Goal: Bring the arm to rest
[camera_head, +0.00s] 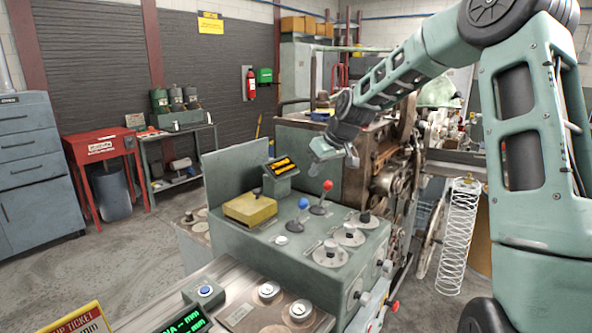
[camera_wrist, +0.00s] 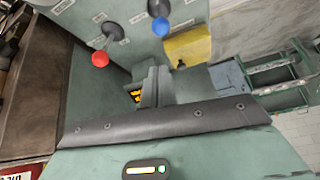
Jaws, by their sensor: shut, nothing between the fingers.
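My arm reaches from the right over the green machine console in the head view. My gripper (camera_head: 333,156) hangs in the air above the back of the console, near the small amber display (camera_head: 284,165). It is shut with nothing held. In the wrist view its shut fingers (camera_wrist: 156,86) point toward the console and partly cover the amber display (camera_wrist: 135,95). The red-knobbed lever (camera_head: 322,196) and the blue-knobbed lever (camera_head: 303,212) stand on the console, below the gripper. The red knob (camera_wrist: 100,58) and blue knob (camera_wrist: 160,27) also show in the wrist view.
A yellow box-like item (camera_head: 249,208) lies on the console beside several dials. The brown machine (camera_head: 385,170) stands close behind the gripper. A tall wire spring (camera_head: 458,235) stands at right. A red cabinet (camera_head: 101,147) and a bench are at left, with open floor before them.

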